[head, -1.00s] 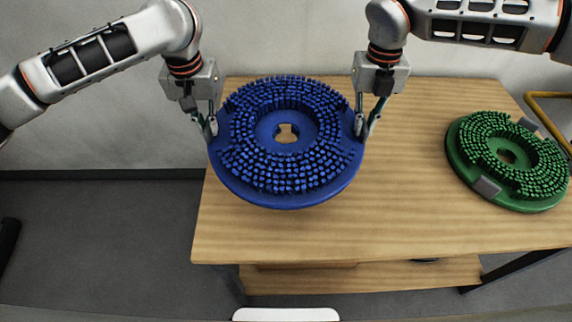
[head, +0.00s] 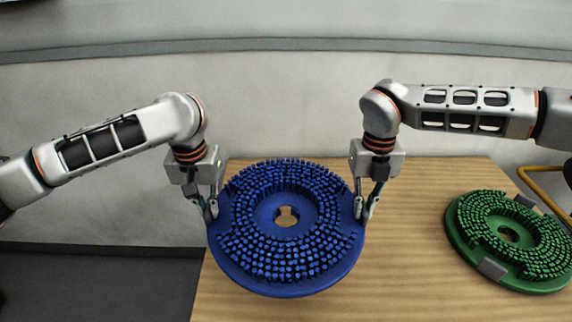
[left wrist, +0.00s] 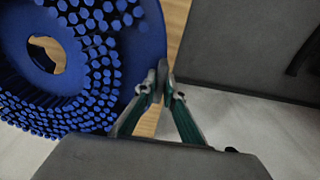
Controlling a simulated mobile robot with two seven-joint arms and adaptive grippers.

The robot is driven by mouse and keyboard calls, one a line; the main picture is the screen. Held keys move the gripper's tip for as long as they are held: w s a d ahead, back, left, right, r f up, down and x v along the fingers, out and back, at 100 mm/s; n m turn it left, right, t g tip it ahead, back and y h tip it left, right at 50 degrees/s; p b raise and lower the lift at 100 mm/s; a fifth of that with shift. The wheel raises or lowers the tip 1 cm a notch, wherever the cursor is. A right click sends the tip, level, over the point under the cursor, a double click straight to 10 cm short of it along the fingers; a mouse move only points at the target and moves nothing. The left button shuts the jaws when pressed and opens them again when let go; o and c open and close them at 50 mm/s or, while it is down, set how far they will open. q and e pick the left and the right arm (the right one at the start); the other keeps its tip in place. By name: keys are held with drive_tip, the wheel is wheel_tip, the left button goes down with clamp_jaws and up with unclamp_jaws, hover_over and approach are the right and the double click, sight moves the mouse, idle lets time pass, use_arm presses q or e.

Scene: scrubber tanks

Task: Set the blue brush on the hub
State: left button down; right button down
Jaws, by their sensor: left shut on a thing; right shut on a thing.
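The blue brush (head: 286,279) is a large round disc with its bristles up and a keyed hole in the middle, through which wood shows. My left gripper (head: 209,209) is shut on its left rim, and my right gripper (head: 363,209) is shut on its right rim. The brush looks about level over the wooden table; I cannot tell whether it touches the top. In the left wrist view the fingers of my left gripper (left wrist: 160,85) pinch the rim of the brush (left wrist: 146,45). I see no hub in either view.
A green brush (head: 462,246) with grey blocks on its rim lies at the right of the wooden table (head: 405,265). Bare tabletop lies between the two brushes. A yellow rail (head: 545,196) stands at the far right, and a pale wall (head: 280,105) is behind.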

use_arm(q)
drive_tip(key=shift+a+r, duration=0.1)
drive_tip(key=shift+r, duration=0.05)
use_arm(e)
drive_tip(key=shift+r, duration=0.15)
